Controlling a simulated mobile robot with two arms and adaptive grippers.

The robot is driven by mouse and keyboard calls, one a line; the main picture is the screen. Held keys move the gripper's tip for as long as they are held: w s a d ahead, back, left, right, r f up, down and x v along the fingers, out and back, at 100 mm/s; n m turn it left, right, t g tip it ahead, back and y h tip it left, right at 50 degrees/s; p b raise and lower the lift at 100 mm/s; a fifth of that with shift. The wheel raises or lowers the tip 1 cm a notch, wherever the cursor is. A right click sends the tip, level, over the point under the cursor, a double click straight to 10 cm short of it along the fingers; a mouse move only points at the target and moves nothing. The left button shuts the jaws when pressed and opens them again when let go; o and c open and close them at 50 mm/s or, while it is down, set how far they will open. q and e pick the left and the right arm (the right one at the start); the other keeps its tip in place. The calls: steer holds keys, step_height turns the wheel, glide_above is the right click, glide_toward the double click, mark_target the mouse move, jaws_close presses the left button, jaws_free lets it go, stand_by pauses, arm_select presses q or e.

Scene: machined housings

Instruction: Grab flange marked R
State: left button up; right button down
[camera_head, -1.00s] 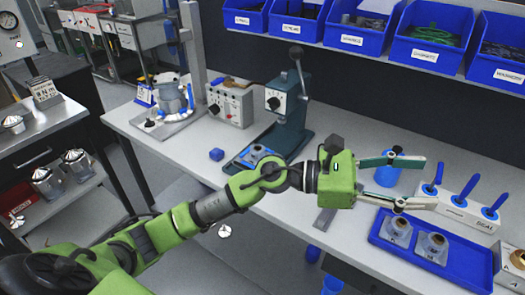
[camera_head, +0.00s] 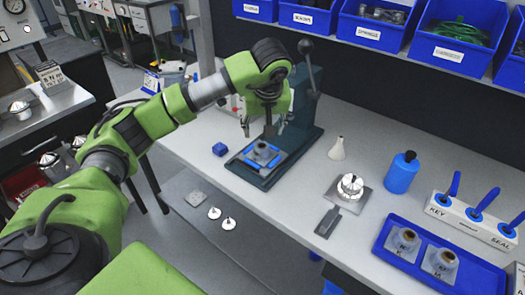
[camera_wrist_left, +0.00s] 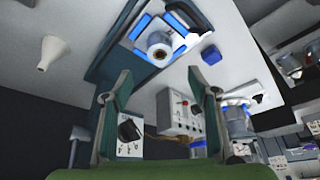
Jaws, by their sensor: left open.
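A grey flanged housing (camera_head: 262,153) with a dark round bore sits in a blue-edged fixture on the dark press base (camera_head: 252,173). It also shows in the left wrist view (camera_wrist_left: 159,46); I cannot read a mark on it. Two more grey flanged housings, one at left (camera_head: 404,243) and one at right (camera_head: 439,262), stand in the blue tray (camera_head: 470,275). They carry small letters too blurred to read surely. My left gripper (camera_head: 262,130) is open and empty, pointing down just above the press housing. In the left wrist view its fingers (camera_wrist_left: 158,78) are apart. My right gripper is not in view.
The press column and lever (camera_head: 306,85) stand close behind and right of my gripper. A blue cube (camera_head: 219,149), white cone (camera_head: 337,149), silver part (camera_head: 350,187), blue bottle (camera_head: 401,174) and a white rack (camera_head: 470,219) stand on the bench.

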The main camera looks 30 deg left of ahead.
arm_select(q)
glide_above(262, 145)
steer(key=s+d, duration=0.1)
steer(key=s, duration=0.1)
steer(key=f, duration=0.4)
steer(key=shift+w+d+f+p, duration=0.15)
steer(key=shift+w+f+p, duration=0.05)
steer(key=shift+p, duration=0.1)
steer(key=p+x, duration=0.2)
steer(key=x, duration=0.2)
steer(key=shift+s+f, duration=0.1)
steer(key=shift+f, duration=0.5)
steer(key=c, duration=1.5)
